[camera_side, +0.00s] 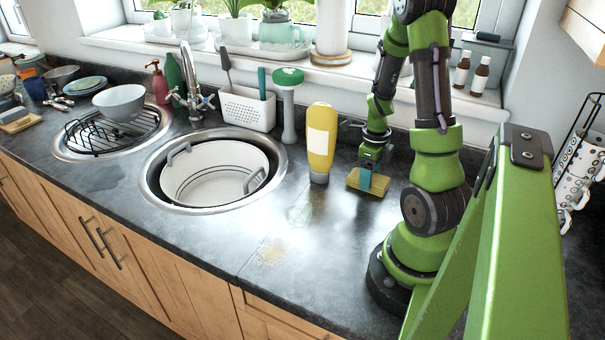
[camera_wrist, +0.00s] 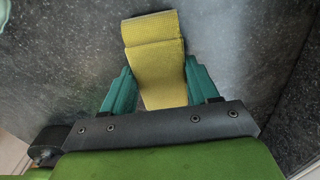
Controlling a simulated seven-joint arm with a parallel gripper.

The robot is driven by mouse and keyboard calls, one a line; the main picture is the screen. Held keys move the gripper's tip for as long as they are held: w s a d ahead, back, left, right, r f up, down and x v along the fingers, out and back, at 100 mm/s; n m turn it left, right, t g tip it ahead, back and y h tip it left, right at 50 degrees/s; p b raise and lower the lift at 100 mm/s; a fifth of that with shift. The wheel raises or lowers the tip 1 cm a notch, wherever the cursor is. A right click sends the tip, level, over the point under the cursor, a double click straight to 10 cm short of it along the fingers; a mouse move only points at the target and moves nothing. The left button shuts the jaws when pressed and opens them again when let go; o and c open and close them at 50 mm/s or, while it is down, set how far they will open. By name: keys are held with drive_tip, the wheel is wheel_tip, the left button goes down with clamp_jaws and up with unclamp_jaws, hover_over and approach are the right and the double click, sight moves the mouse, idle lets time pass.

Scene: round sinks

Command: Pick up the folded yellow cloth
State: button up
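The folded yellow cloth (camera_side: 376,182) lies on the dark countertop to the right of the yellow bottle, in front of the window wall. My gripper (camera_side: 364,176) points down at it. In the wrist view the cloth (camera_wrist: 155,45) runs between the two teal fingers of my gripper (camera_wrist: 162,88). The fingers stand apart, one on each side of the cloth. The right finger looks very close to its edge, and I cannot tell if it touches. The near end of the cloth is hidden behind the gripper body.
A yellow bottle (camera_side: 321,142) stands close to the left of my gripper. A green-topped brush (camera_side: 288,105) and a white caddy (camera_side: 247,108) stand further left. A round sink (camera_side: 150,185) holds a white basin (camera_side: 215,172).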

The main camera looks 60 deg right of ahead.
drive_tip(key=c, duration=0.4)
drive_tip(key=shift+o, duration=0.2)
wheel_tip(320, 180, up, 10)
